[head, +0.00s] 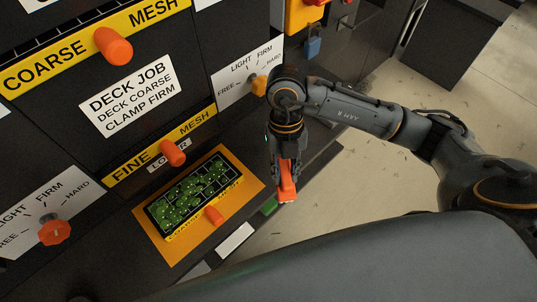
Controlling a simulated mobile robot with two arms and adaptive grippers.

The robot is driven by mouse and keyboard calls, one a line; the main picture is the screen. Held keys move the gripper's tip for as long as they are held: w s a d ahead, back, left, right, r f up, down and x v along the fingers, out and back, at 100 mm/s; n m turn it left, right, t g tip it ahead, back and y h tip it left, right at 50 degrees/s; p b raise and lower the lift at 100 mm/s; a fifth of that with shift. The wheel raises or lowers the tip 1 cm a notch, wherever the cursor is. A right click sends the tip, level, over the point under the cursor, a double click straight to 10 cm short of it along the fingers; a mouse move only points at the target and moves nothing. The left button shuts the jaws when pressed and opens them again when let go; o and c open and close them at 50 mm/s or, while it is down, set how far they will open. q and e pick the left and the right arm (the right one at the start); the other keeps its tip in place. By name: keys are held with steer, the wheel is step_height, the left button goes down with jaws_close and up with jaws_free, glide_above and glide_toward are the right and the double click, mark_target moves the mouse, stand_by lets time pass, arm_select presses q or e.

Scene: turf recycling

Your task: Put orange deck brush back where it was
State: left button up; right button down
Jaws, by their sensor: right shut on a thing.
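The orange deck brush (287,184) is in the head view, right of the middle. My right gripper (286,165) points down and is shut on it. The brush hangs at the right edge of the dark ledge, close to a small green patch (269,206). I cannot tell whether the brush touches the ledge. Much of its upper part is hidden between the fingers. My left gripper is not in the view.
A black tray (152,212) of green pieces with an orange handle sits on an orange mat (167,252). A white label (235,240) lies on the ledge. The dark panel behind has orange knobs (113,46) and a dial (54,230). Pale floor (350,170) lies right.

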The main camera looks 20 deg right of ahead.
steer(key=s+d+f+m+t+y, duration=0.1)
steer(key=s+d+f+m+y, duration=0.3)
steer(key=d+m, duration=0.55)
steer(key=shift+m, duration=0.75)
steer(key=w+a, duration=0.2)
steer(key=w, duration=0.3)
steer(key=w+a+p, duration=0.1)
steer(key=w+a, duration=0.2)
steer(key=w, duration=0.3)
steer(key=w+a+f, duration=0.1)
steer(key=w+a, duration=0.1)
steer(key=w, duration=0.3)
steer(key=shift+w+a+p, duration=0.3)
steer(key=shift+a, duration=0.1)
steer(key=shift+w+a+f, duration=0.15)
steer(key=shift+w+f, duration=0.05)
steer(key=shift+f, duration=0.6)
steer(key=shift+h, duration=0.3)
steer(key=c, duration=1.1)
jaws_free()
steer(key=shift+f, duration=0.1)
